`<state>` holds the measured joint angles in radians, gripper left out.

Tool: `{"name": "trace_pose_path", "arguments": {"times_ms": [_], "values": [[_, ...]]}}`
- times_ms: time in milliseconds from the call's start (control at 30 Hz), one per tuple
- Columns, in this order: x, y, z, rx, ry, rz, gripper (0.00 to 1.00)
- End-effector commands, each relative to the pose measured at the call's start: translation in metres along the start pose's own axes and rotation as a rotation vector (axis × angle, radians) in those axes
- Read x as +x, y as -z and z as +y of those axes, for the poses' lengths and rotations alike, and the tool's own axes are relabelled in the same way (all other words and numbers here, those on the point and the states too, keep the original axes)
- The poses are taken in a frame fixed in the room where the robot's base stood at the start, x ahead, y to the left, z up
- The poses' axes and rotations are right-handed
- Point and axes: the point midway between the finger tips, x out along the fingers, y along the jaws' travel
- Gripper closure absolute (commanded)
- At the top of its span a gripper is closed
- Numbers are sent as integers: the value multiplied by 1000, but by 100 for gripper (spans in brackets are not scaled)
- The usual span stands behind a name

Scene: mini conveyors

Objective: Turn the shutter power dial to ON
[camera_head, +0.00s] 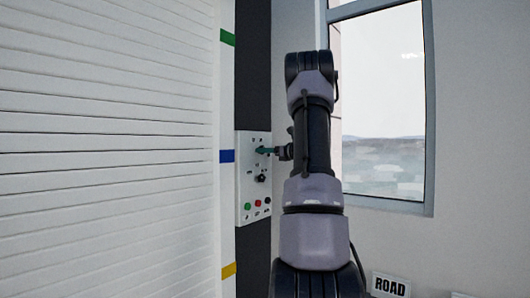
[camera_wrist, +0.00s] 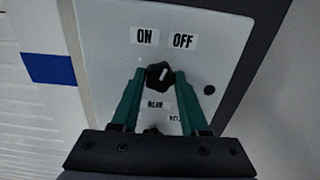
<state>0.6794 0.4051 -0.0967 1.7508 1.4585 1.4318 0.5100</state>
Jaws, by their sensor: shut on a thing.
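The black power dial (camera_wrist: 158,82) sits on the white control panel (camera_wrist: 105,30), below the ON label (camera_wrist: 145,36) and the OFF label (camera_wrist: 183,40). It has a pale pointer mark. I cannot tell for sure which label the mark points at. My gripper (camera_wrist: 160,74) has its two teal fingers on either side of the dial and is shut on it. In the head view, my gripper (camera_head: 265,150) reaches the upper part of the panel (camera_head: 243,190) from the right, and the dial is hidden there.
The white slatted shutter (camera_head: 110,150) fills the left. A window (camera_head: 385,110) is at the right, above a ROAD sign (camera_head: 391,286).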

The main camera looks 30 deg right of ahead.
Motion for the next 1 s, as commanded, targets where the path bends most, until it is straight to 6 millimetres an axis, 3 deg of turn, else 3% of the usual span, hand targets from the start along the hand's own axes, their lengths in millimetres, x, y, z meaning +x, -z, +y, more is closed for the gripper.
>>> {"name": "trace_pose_path", "arguments": {"times_ms": [600,1000], "values": [[-1,0,0,-562,1,1,100],[0,0,0,-782,0,1,100]]}}
